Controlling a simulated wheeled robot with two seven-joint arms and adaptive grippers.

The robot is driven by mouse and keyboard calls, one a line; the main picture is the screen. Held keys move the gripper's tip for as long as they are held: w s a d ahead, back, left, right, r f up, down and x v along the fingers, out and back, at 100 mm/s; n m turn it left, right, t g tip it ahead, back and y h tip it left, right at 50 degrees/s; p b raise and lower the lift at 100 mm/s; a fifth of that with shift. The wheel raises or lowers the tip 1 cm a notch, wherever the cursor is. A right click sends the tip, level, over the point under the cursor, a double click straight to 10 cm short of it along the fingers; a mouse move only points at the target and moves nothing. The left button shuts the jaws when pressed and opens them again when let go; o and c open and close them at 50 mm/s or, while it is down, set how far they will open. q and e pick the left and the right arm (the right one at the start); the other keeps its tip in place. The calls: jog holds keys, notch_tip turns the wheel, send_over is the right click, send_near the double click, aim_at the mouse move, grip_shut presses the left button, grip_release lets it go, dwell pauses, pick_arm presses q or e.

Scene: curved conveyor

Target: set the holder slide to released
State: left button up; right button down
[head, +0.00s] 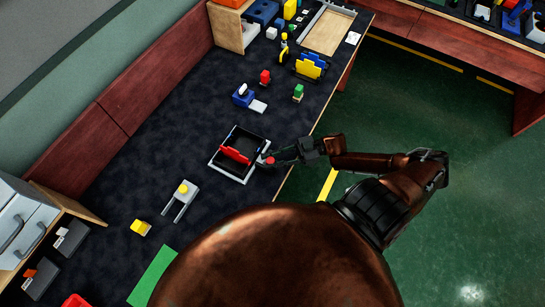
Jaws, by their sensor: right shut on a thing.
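A square holder frame (227,172) with pale and black edges lies on the dark worktop, with a red piece (236,154) standing across its middle. My right gripper (264,160) reaches in from the right and is at the frame's right edge. It is shut on a small red knob (270,161), which looks like the holder slide's handle. The fingers hide most of this spot, and the slide's position cannot be made out. My left gripper is not in view.
A blue and white device (243,96), a red figure (265,77) and a green one (298,93) stand beyond the frame. A grey fork-shaped part (181,200) with a yellow knob and a yellow block (141,228) lie nearer. The worktop's right edge runs beside my right arm.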

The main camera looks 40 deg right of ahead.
jog(key=shift+s, duration=0.1)
jog(key=c, duration=2)
grip_release()
jog(key=shift+s, duration=0.1)
jog(key=shift+c, duration=0.2)
jog(key=o, duration=0.4)
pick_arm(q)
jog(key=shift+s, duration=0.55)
pick_arm(e)
jog(key=shift+d, duration=0.15)
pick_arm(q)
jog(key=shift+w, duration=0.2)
pick_arm(e)
jog(key=v, duration=1.2)
